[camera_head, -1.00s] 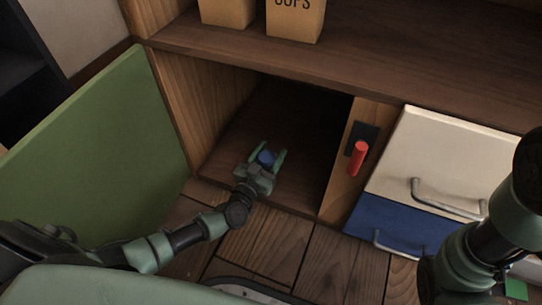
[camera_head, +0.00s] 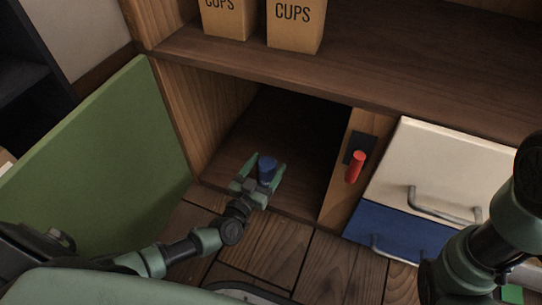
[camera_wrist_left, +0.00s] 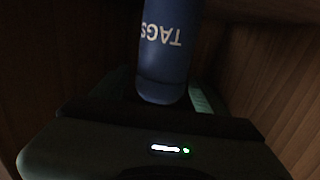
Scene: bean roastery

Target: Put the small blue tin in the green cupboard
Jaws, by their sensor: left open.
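The small blue tin (camera_head: 267,168), marked TAGS, is just inside the front of the open green cupboard (camera_head: 232,160), near its floor. Its label shows upside down in the left wrist view (camera_wrist_left: 166,50). My left gripper (camera_head: 260,174) is open, with a finger on either side of the tin; whether either touches it I cannot tell. The tin's underside is hidden. The cupboard's green door (camera_head: 100,160) stands wide open on the left. My right arm is at the right edge, its gripper out of view.
A red handle (camera_head: 355,167) sits on the panel right of the opening. Beyond it are a cream drawer (camera_head: 430,165) and a blue drawer (camera_head: 395,232). Two CUPS boxes (camera_head: 295,27) stand on the counter (camera_head: 380,75) above. The cupboard's dark interior looks empty behind the tin.

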